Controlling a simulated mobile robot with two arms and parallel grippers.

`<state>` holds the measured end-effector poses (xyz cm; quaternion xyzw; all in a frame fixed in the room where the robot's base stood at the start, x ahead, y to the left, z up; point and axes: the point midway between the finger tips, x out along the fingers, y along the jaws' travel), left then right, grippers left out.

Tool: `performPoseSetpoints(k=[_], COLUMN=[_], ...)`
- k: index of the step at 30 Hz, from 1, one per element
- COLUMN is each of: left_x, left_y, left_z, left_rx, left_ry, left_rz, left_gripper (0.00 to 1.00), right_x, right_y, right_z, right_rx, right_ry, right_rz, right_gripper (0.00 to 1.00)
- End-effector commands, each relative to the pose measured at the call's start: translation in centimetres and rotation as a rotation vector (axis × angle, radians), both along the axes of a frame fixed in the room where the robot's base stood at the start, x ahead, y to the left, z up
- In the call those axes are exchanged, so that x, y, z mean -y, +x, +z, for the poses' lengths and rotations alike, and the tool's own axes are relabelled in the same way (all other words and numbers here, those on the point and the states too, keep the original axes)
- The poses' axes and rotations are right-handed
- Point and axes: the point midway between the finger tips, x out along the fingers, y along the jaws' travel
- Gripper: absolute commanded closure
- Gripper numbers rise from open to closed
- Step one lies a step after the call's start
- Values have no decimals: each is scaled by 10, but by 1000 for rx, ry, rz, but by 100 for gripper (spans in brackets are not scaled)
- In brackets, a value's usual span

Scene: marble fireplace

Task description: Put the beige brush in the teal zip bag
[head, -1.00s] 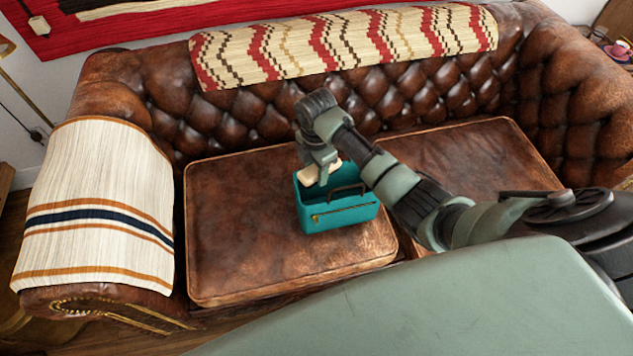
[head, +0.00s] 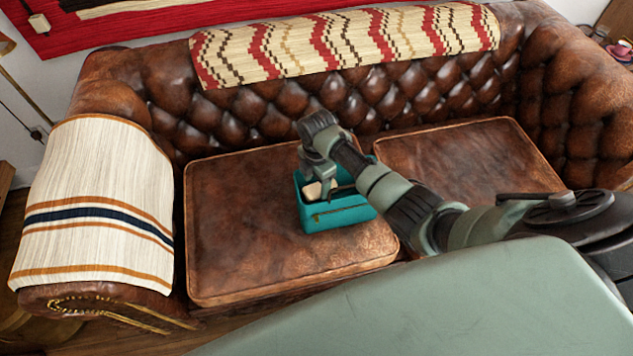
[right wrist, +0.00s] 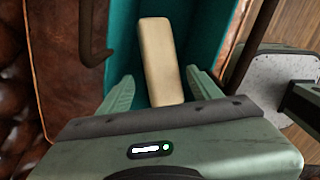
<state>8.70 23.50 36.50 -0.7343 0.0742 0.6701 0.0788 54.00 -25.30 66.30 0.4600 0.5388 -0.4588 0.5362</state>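The teal zip bag (head: 340,218) stands open-topped on the left seat cushion. The beige brush (head: 318,191) is inside its opening, toward the left end. In the right wrist view the brush (right wrist: 160,58) lies against the teal interior of the bag (right wrist: 122,45). My right gripper (head: 316,178) is at the bag's opening, directly over the brush. In the right wrist view its fingers (right wrist: 160,90) are spread on either side of the brush, with gaps showing. The brush's lower part is hidden. My left gripper is not in view.
The bag's dark handle (right wrist: 92,35) rises beside the right gripper. The brown leather sofa has a tufted backrest (head: 400,100) behind the bag. The left cushion (head: 240,230) is clear around the bag. A striped blanket (head: 95,180) covers the left armrest.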

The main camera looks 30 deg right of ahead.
Motion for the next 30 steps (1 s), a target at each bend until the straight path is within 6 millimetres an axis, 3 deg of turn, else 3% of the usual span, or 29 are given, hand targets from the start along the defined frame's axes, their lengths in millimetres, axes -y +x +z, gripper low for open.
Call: performPoseSetpoints(k=[11, 14, 24, 30], left_x=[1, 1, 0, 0], left_y=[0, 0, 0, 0], left_z=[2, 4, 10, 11], left_rx=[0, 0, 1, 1], left_ry=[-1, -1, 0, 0], left_rz=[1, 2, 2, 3], left_gripper=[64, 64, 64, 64], right_x=[0, 1, 1, 1], right_y=[0, 1, 1, 1], right_z=[5, 18, 88, 115], right_rx=[1, 3, 3, 2], right_ry=[-1, -1, -2, -1], right_rz=[0, 0, 1, 0], right_gripper=[35, 35, 35, 35])
